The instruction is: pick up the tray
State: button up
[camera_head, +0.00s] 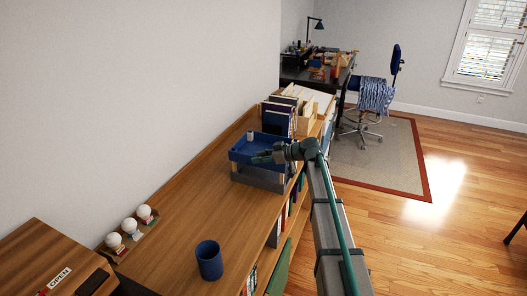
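A blue tray (243,157) is in the middle of the view, directly above a grey tray-like box (258,180) on the wooden shelf top (190,222). A small pale item (250,136) shows at the blue tray's far side. My gripper (262,158) reaches in from the right, and its dark fingers overlap the tray's near right part. The fingers are small and blend with the tray, so I cannot tell whether they grip it or whether the tray touches the box below.
A blue cup (209,260) stands near the shelf's front edge. Several white-topped figures (129,227) stand by the wall, near a wooden box (45,262). Books and files (297,108) stand behind the tray. The shelf top between cup and tray is clear.

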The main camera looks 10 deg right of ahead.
grip_shut()
jog(key=shift+r, duration=0.1)
dwell(0.4)
